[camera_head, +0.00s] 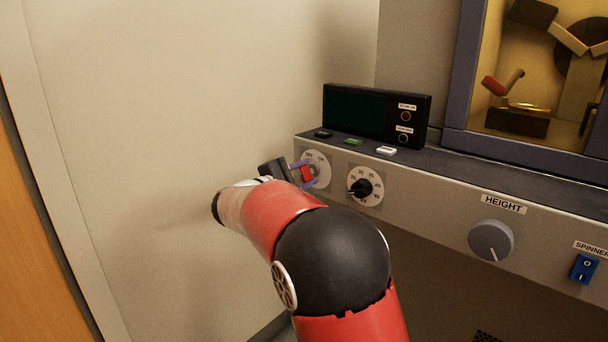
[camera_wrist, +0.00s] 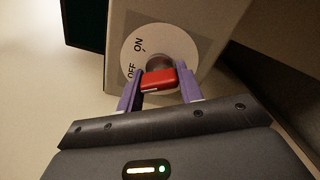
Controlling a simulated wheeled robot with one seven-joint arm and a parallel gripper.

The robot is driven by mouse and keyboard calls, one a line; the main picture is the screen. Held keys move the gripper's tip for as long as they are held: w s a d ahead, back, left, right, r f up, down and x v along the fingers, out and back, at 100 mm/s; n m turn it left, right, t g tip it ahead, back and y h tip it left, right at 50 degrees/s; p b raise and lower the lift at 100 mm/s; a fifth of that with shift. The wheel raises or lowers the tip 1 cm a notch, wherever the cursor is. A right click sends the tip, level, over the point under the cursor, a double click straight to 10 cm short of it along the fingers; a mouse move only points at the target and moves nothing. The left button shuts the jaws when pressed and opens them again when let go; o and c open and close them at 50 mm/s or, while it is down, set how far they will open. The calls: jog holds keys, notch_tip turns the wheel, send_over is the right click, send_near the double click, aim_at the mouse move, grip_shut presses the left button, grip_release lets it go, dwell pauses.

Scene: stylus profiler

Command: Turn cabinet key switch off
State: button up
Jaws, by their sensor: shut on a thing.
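The key switch has a red handle (camera_wrist: 158,79) in front of a round white dial plate (camera_wrist: 140,45) marked ON and OFF. My gripper (camera_wrist: 160,86) is shut on the red handle, with a purple finger on each side of it. In the head view the red handle (camera_head: 306,174) shows between the fingers of my gripper (camera_head: 302,173), in front of the white dial plate (camera_head: 321,165) at the left end of the panel. My gripper partly hides the dial there. I cannot tell exactly which mark the key points to.
A second black knob on a white dial (camera_head: 362,188) sits just right of the key switch. A black display box (camera_head: 376,113) stands on the ledge above. A grey HEIGHT knob (camera_head: 491,240) and blue SPINNER switch (camera_head: 584,269) are farther right. A bare wall lies left.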

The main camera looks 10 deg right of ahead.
jog(key=o, duration=1)
jog(key=v, duration=0.8)
jog(key=shift+b, duration=0.35)
